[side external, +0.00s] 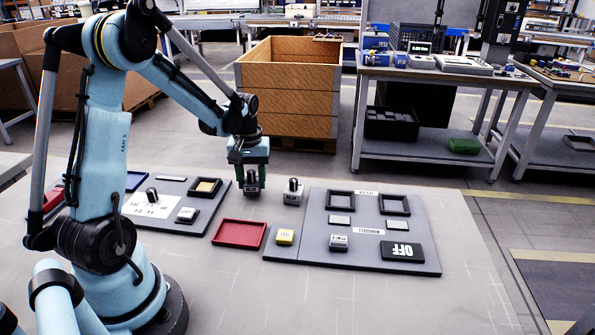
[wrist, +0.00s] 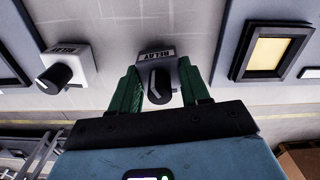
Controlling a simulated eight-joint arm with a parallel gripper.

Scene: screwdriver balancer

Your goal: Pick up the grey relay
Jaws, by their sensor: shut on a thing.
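The grey relay (wrist: 158,68), a small block lettered RELAY with a black knob on top, sits between the green fingers of my gripper (wrist: 160,85) in the wrist view. My gripper is shut on it. In the side view my gripper (side external: 252,186) points down at the back of the table, between the two dark boards.
A similar pale block with a black knob (side external: 293,192) stands just right of my gripper; it also shows in the wrist view (wrist: 68,66). A red tray (side external: 239,233) and a yellow block (side external: 285,237) lie nearer. The right board (side external: 350,258) holds black frames and an OFF sign (side external: 402,251).

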